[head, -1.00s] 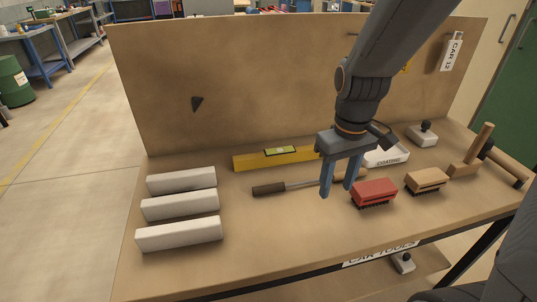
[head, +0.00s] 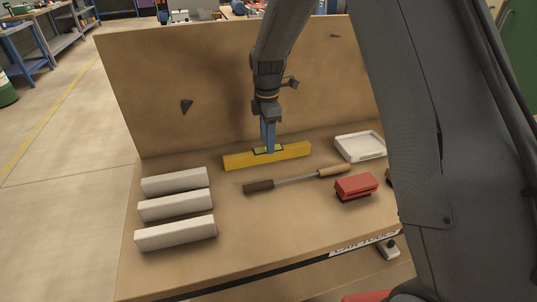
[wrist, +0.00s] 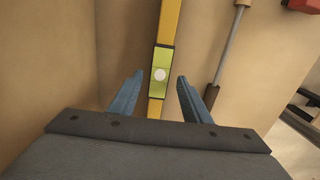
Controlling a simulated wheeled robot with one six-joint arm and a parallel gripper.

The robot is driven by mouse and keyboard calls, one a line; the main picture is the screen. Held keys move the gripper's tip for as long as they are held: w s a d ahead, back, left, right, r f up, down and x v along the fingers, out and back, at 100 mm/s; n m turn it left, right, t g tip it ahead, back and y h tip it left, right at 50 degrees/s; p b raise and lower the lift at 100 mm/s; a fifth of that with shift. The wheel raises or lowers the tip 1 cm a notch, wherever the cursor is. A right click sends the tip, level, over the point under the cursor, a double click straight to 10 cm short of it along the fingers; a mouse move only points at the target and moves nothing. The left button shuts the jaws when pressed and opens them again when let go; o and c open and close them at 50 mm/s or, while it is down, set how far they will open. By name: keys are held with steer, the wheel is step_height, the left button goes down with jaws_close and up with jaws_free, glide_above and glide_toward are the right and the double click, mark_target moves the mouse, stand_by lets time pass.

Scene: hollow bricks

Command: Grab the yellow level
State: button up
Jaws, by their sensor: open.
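The yellow level (head: 237,161) lies on the bench near the back panel, with a green vial window at its middle. My gripper (head: 269,149) is over the middle of the level, pointing down, seen edge-on in the head view. In the wrist view the level (wrist: 168,22) runs between the two blue fingers of my gripper (wrist: 160,90), which are apart with clear space on each side of it. The fingers are open and hold nothing. The exact height of the fingertips above the level is hard to tell.
A two-handled tool (head: 296,180) lies just in front of the level. A red brush (head: 356,186) and a white tray (head: 361,147) are to the right. Several white blocks (head: 176,207) lie at the left. The upright back panel (head: 190,75) stands close behind the level.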

mark_target(258, 156)
steer(key=shift+d+f+p, duration=0.15)
steer(key=shift+f+p, duration=0.7)
steer(key=shift+f, duration=1.55)
jaws_close()
